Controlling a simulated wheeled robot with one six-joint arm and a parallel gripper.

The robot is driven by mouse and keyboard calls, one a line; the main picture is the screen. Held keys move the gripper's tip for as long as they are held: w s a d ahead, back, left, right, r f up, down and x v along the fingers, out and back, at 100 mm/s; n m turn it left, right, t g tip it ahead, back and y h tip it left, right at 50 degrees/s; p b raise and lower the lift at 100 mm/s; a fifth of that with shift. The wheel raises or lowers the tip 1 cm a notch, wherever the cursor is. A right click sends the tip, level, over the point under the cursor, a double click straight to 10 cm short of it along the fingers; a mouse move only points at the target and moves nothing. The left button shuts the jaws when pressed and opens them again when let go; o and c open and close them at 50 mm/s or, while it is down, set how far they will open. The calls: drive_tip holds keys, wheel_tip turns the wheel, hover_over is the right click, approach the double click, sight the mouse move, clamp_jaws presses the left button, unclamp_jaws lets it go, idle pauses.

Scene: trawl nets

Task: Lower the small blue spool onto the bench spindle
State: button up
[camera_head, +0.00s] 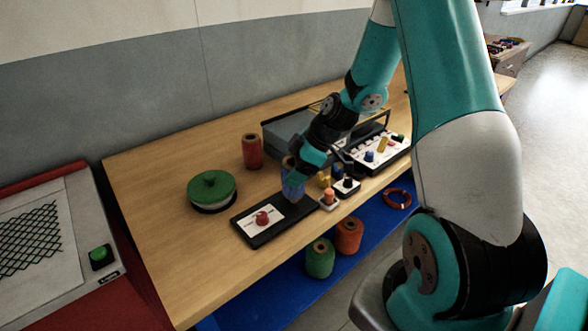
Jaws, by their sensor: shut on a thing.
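My gripper (294,172) points down over the bench and is shut on the small blue spool (293,189). The spool looks upright, over the right end of a dark flat board (248,234). I cannot tell whether it touches the board or hangs just above it. The board carries a white card with a small red piece (263,219). No bare spindle shows; if one stands under the spool, the spool and gripper hide it.
A red spool (252,151) and a green-lidded round container (212,189) stand left on the wooden bench (160,190). Small pegged blocks (329,200) sit close right of the spool, with a white tray (384,153) beyond. Green (319,259) and orange (349,236) spools stand on the blue lower shelf.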

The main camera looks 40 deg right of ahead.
drive_tip(key=shift+f+b, duration=0.75)
drive_tip(key=shift+f, duration=0.25)
drive_tip(key=o, duration=1)
drive_tip(key=shift+o, duration=0.2)
drive_tip(key=shift+r, duration=0.1)
drive_tip(key=b+v, duration=0.1)
drive_tip(key=v, duration=1.6)
drive_tip(key=shift+s+r, duration=0.1)
